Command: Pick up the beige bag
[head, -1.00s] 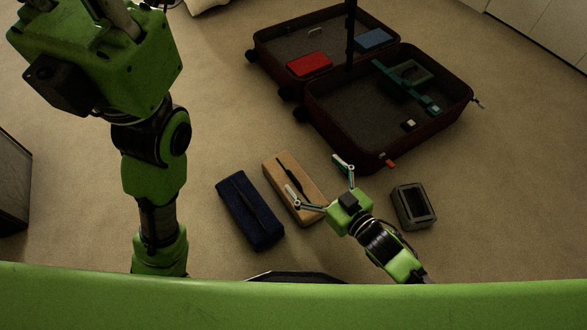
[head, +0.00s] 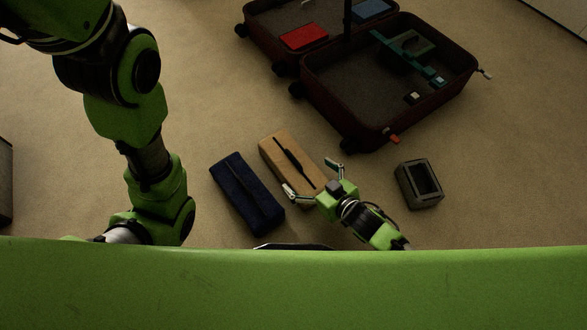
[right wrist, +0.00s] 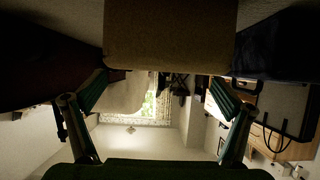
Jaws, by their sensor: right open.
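The beige bag (head: 281,152), a long box-like bag with a dark strip along its top, lies on the floor. My right gripper (head: 308,174) is open at the bag's near end, with one finger toward each side of it. In the right wrist view the beige bag (right wrist: 170,38) fills the upper middle, just beyond the spread fingers (right wrist: 160,95). I see no grip on the bag, and I cannot tell whether the fingers touch it. My left arm shows at the left, but its gripper is out of view.
A dark blue bag (head: 247,195) lies close on the left of the beige bag. A grey open box (head: 405,186) stands on the floor to the right. The open suitcase (head: 330,109) lies behind, holding a red item (head: 304,36), a blue item (head: 371,9) and others.

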